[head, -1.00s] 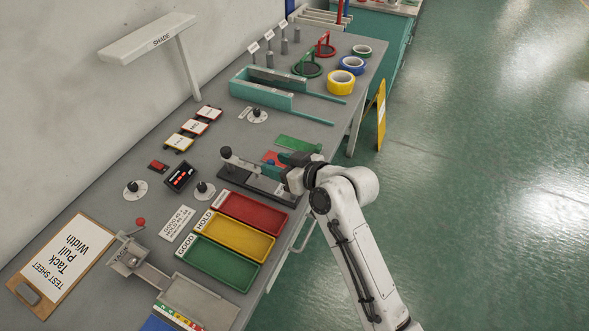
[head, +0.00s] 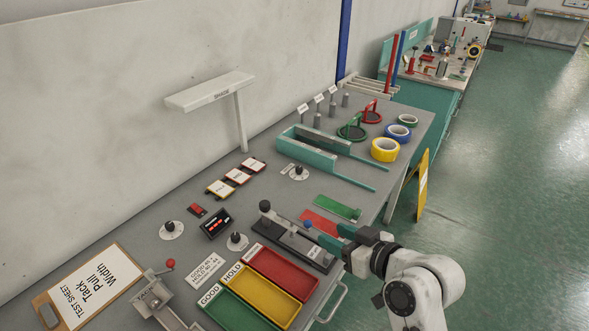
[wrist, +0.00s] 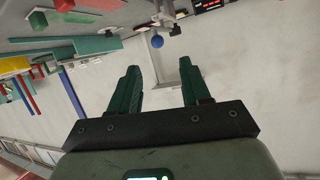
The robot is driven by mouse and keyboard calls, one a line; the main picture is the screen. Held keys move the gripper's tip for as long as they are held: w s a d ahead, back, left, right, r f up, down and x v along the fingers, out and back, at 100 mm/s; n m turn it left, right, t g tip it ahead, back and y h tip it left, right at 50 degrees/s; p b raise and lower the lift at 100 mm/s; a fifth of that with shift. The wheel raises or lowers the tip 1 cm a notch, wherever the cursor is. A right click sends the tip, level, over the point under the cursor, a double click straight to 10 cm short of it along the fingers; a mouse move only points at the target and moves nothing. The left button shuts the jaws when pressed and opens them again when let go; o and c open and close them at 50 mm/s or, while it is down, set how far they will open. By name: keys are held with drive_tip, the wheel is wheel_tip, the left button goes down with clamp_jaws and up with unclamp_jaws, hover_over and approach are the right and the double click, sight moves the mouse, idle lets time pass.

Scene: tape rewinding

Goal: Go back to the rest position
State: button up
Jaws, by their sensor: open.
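My gripper (head: 338,239) is at the front edge of the bench, beside the black-based fixture (head: 295,243). Its two green fingers stand apart with nothing between them in the wrist view (wrist: 162,85). The fixture carries a small blue ball knob (head: 308,224), close to the fingertips in the head view. The blue knob also shows beyond the gap between the fingers in the wrist view (wrist: 157,41). My white arm comes in from the lower right of the head view.
Red (head: 284,274), yellow (head: 262,296) and green (head: 238,312) trays lie on the near bench. A teal frame (head: 318,140) and tape rolls, including a yellow one (head: 385,149), stand farther back. A yellow board (head: 422,185) leans beyond the bench edge. The floor at right is clear.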

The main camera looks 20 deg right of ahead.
drive_tip(key=s+d+f+m+g+h, duration=0.1)
drive_tip(key=s+f+g, duration=0.3)
drive_tip(key=s, duration=0.5)
drive_tip(key=s+d+f+m+g+h, duration=0.1)
drive_tip(key=s+d+f+g+h, duration=0.1)
drive_tip(key=s+f, duration=0.4)
drive_tip(key=s+d+f+m+g+h, duration=0.1)
drive_tip(key=s+f+g, duration=0.4)
drive_tip(key=s, duration=0.9)
drive_tip(key=shift+s+d+f+m+g+h, duration=0.25)
drive_tip(key=shift+d+f+m+g+h, duration=0.1)
drive_tip(key=shift+f+h, duration=0.15)
